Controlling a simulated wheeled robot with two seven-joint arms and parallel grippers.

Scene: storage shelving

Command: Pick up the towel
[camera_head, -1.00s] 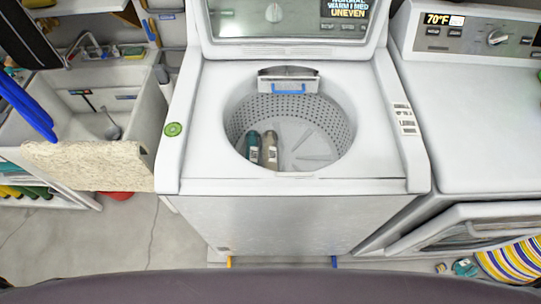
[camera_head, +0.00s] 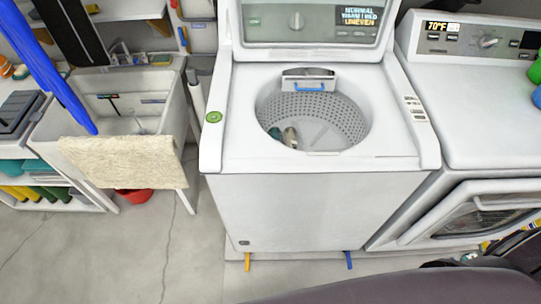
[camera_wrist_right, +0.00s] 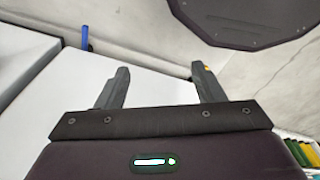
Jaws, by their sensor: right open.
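A beige, fluffy towel (camera_head: 122,163) hangs over the front edge of the white utility sink (camera_head: 128,108) at the left in the head view. No gripper touches it there. My right gripper (camera_wrist_right: 155,82) shows in the right wrist view, with its two fingers spread apart and nothing between them. The towel is not seen in the wrist view. My left gripper is not in view.
An open top-load washer (camera_head: 320,205) with bottles in its drum stands in the middle. A dryer (camera_head: 480,115) with its door ajar is at the right. A red bucket (camera_head: 135,196) sits under the sink. The concrete floor (camera_head: 120,255) in front is clear.

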